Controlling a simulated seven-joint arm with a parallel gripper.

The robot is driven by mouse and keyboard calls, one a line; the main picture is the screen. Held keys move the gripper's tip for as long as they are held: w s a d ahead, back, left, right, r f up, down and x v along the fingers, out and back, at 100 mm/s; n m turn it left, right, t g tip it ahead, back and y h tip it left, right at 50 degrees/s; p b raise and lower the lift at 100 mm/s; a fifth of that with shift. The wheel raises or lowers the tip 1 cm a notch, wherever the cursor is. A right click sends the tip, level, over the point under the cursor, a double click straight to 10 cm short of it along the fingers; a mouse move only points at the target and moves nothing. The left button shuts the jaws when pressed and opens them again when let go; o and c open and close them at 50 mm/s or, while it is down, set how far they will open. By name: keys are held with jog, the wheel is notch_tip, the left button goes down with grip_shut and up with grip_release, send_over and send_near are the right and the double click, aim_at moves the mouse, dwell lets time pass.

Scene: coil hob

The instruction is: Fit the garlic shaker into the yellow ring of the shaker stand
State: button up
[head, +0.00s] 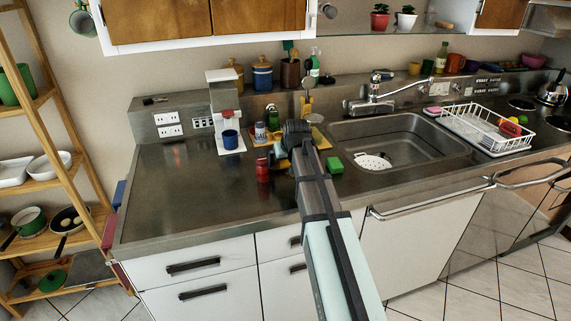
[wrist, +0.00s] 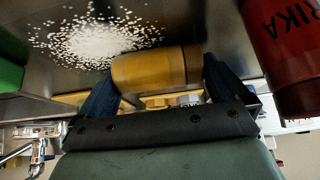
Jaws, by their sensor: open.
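A tan-yellow cylinder with a browner end (wrist: 155,69), apparently the garlic shaker, lies on its side on the counter in the wrist view. White granules (wrist: 95,40) are scattered on the counter beside it. My gripper (wrist: 163,88) is open, with one dark finger near each end of the cylinder; I cannot tell whether they touch it. In the head view my gripper (head: 297,130) is over the counter left of the sink and hides most of what is beneath it. A yellowish board or base (head: 318,138) shows behind it; I cannot make out the yellow ring.
A red shaker (head: 262,170) stands close to my gripper; its lettering shows in the wrist view (wrist: 288,50). A green block (head: 334,165) lies on the other side. A coffee machine with a blue mug (head: 230,139) stands behind left. The front-left counter is clear.

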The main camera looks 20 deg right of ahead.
jog(key=c, duration=0.8)
notch_tip(320, 180, up, 9)
jog(key=shift+f, duration=0.1)
jog(key=shift+c, duration=0.2)
jog(key=shift+r, duration=0.55)
jog(key=shift+s+m, duration=0.1)
jog(key=shift+m, duration=0.3)
jog(key=shift+s+d+m+h, duration=0.1)
jog(key=shift+s+m+h, duration=0.05)
jog(key=shift+m+h, duration=0.3)
jog(key=s+f+m+h, duration=0.2)
jog(key=s+m, duration=0.2)
jog(key=s, duration=0.6)
jog(key=s+a+r+n, duration=0.1)
jog(key=s+a, duration=0.3)
jog(key=a, duration=0.6)
jog(key=shift+r+n+y, duration=0.15)
jog(key=shift+n+y, duration=0.3)
jog(key=shift+n, duration=0.2)
